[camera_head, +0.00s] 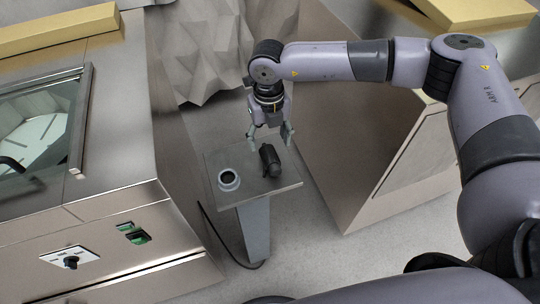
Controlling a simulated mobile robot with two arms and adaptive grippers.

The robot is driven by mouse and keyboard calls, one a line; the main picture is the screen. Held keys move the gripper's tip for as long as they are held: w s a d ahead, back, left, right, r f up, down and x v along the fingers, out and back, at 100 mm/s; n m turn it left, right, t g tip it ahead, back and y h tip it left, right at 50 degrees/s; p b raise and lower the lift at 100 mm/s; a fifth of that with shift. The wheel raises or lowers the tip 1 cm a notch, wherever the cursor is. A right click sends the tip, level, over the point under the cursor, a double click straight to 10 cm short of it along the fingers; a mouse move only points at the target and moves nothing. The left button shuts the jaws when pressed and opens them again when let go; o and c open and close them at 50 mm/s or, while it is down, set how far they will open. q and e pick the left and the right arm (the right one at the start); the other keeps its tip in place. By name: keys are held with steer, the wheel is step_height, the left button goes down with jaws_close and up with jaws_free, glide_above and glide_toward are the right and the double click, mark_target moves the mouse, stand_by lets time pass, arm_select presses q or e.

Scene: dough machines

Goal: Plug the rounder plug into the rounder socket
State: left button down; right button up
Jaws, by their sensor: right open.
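A black plug (270,160) lies on a small grey pedestal table (235,197) between two metal machines. A round socket (229,180) with a pale rim and dark opening stands on the same table, to the left of the plug and apart from it. My right gripper (269,140) points down just above the plug, with its fingers spread and nothing held. I cannot tell whether the fingers touch the plug. My left gripper is not in view.
A metal machine (110,215) with a glass window, knob and green switches stands at left. Another metal box (345,140) stands at right, close to the pedestal. A dark cable (215,228) runs down beside the pedestal. Crumpled grey material (205,50) is behind. Floor in front is clear.

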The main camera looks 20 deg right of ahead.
mark_target(271, 154)
step_height(271, 154, down, 3)
steer(key=shift+r, duration=0.15)
steer(key=shift+s+f, duration=0.1)
steer(key=shift+f, duration=0.15)
step_height(271, 154, down, 4)
steer(key=shift+s+d+r+p, duration=0.1)
steer(key=shift+d+r+p, duration=0.05)
steer(key=shift+p, duration=0.5)
steer(key=shift+f, duration=0.55)
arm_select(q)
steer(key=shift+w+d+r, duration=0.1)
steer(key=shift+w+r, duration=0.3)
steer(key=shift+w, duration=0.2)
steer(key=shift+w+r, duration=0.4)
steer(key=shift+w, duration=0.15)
arm_select(e)
steer(key=shift+c, duration=0.4)
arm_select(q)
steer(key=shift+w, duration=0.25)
arm_select(e)
steer(key=c, duration=1.3)
steer(key=shift+r, duration=0.15)
